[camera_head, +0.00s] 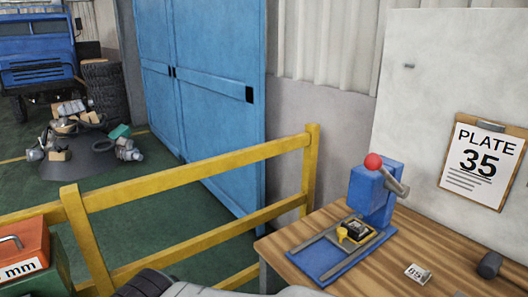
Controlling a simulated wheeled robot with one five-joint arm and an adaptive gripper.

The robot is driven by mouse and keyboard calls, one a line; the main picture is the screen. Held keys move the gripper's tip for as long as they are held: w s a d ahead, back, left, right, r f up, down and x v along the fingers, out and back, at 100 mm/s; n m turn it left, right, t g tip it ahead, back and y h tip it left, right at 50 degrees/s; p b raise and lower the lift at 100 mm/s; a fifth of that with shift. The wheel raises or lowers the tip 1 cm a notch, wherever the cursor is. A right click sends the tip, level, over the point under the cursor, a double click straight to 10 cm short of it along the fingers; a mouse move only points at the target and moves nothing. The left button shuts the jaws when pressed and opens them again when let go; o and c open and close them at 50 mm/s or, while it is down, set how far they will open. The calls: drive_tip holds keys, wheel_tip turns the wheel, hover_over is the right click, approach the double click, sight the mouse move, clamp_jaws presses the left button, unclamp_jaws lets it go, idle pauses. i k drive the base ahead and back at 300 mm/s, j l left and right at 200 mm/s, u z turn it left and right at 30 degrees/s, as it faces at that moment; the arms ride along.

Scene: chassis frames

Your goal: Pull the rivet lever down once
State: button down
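A blue rivet press (370,195) stands on the wooden bench at the right. Its red ball knob (373,161) is at the top of the press. A short grey lever bar (396,183) slants from near the knob down to the right. I cannot tell exactly how the bar joins the press. The blue base (336,266) of the press has grey rails. A small yellow and dark piece (355,231) sits on it below the upright block. My gripper is not in view, and nothing in view touches the lever.
The wooden bench (425,240) also carries a small number tag (418,273) and a dark cylinder (489,265). A clipboard reading "PLATE 35" (482,162) hangs on the wall behind. A yellow railing (190,178) runs left of the bench. A red toolbox (22,250) is at lower left.

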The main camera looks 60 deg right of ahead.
sight(373, 162)
drive_tip(key=z, duration=3)
